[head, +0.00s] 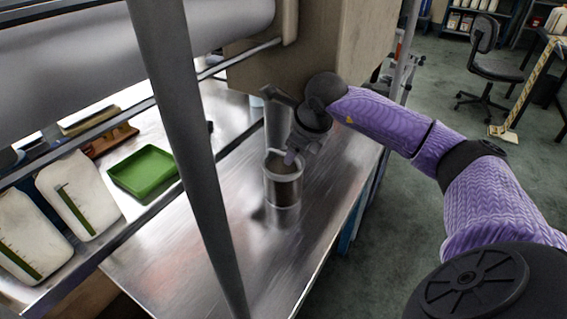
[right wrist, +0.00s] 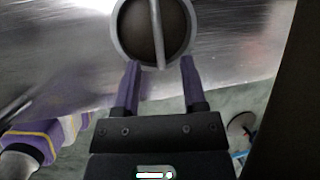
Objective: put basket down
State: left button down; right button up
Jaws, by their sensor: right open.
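The basket (head: 284,188) is a grey metal cylinder with a dark inside, standing upright on the shiny metal table (head: 240,245). My right gripper (head: 291,156) is at the basket's top rim, its arm coming in from the right. In the right wrist view the round basket (right wrist: 134,30) shows from above, with a straight handle bar across its mouth. The two purple fingers of my right gripper (right wrist: 160,70) are spread apart, one on each side of the bar's near end. I cannot tell whether they touch the rim. My left gripper is not in view.
A green tray (head: 146,171) and two white containers (head: 78,196) (head: 28,238) lie on the left. A thick grey post (head: 186,120) stands in front of the table. A beige box (head: 345,60) hangs above the table's back. Bare tabletop lies around the basket.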

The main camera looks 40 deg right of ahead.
jog(key=shift+x, duration=1.05)
jog(key=shift+r, duration=0.1)
grip_shut()
dwell(0.4)
